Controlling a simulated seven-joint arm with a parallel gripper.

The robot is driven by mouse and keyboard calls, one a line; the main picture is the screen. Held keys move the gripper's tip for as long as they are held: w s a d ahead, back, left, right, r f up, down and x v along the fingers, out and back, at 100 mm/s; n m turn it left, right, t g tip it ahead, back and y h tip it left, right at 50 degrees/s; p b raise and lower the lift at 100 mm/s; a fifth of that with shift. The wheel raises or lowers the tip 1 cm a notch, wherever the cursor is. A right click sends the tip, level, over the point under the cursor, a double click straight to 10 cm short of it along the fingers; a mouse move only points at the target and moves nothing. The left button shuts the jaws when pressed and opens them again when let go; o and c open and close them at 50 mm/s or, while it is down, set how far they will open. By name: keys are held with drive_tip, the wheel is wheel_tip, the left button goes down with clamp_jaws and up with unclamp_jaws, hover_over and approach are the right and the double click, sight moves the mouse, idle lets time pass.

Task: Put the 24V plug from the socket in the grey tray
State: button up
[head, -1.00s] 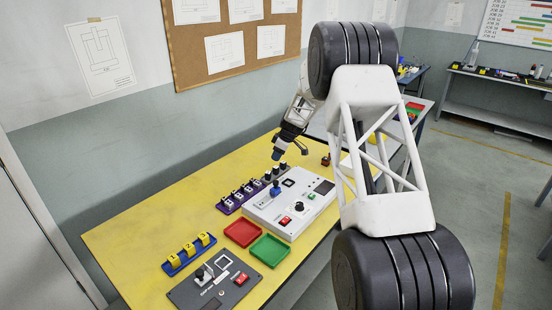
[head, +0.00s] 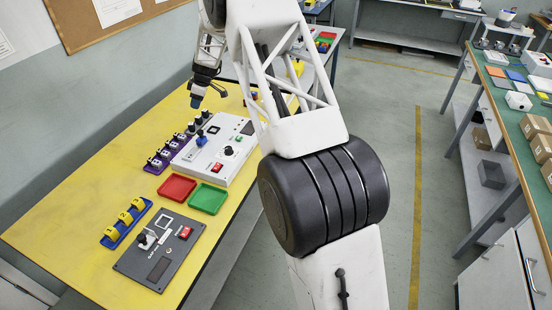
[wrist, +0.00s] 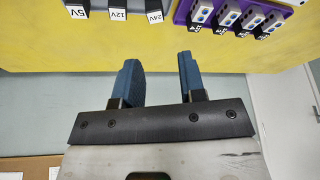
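Three dark plugs stand in a row behind the white control box. In the wrist view their tags read 5V, 12V and 24V; the 24V plug (wrist: 155,18) is the one nearest the purple rack. It shows small in the head view (head: 191,127). My gripper (wrist: 160,85) has two blue fingers, apart with nothing between them. In the head view it (head: 195,102) hangs above the back of the yellow bench, close behind the plugs.
A purple rack (head: 157,168) holds several connectors. The white control box (head: 222,165), red tray (head: 177,187), green tray (head: 208,198), blue rack with yellow blocks (head: 112,240) and grey panel (head: 155,278) fill the bench front. The yellow bench (head: 75,190) is clear at left.

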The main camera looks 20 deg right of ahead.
drive_tip(key=s+d+r+m+h, duration=0.1)
drive_tip(key=s+r+m, duration=0.1)
drive_tip(key=s+r, duration=0.75)
drive_tip(key=s+d+r+m, duration=0.1)
drive_tip(key=s+r+m, duration=0.1)
drive_tip(key=s+r, duration=0.8)
drive_tip(key=s+d+r+m+h, duration=0.15)
drive_tip(key=s+r, duration=0.35)
drive_tip(key=s, duration=0.9)
drive_tip(key=s+d+m+h, duration=0.1)
drive_tip(key=s+m, duration=0.3)
drive_tip(key=s, duration=1.4)
drive_tip(key=s+d+f+m, duration=0.1)
drive_tip(key=s+m, duration=0.3)
drive_tip(key=s, duration=1.5)
drive_tip(key=shift+s+d+t+h, duration=0.15)
drive_tip(key=shift+d+t+h, duration=0.25)
drive_tip(key=shift+d, duration=0.4)
drive_tip(key=shift+f, duration=0.1)
